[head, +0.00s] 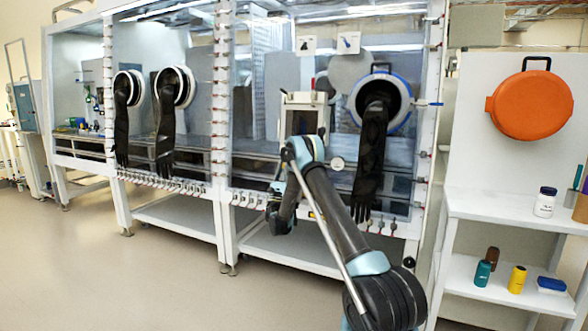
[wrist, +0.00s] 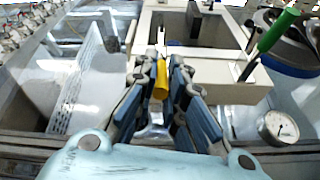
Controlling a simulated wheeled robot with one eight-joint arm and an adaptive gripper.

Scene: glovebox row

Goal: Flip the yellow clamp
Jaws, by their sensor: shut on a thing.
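The yellow clamp (wrist: 160,82) shows as a small yellow piece between the blue fingers in the wrist view. My gripper (wrist: 163,66) is shut on it. The fingers hide most of the clamp, so its base and the full angle of its handle cannot be seen. In the head view the arm reaches up to the front of the glovebox, and its own links hide the fingers and the yellow clamp.
A pale box frame (wrist: 222,85) stands just beyond the fingers. A green handle (wrist: 272,43) and a round gauge (wrist: 278,127) are close on the right. Black gloves (head: 371,150) hang from ports. A shelf (head: 500,212) with bottles stands at right. The floor (head: 130,285) at left is clear.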

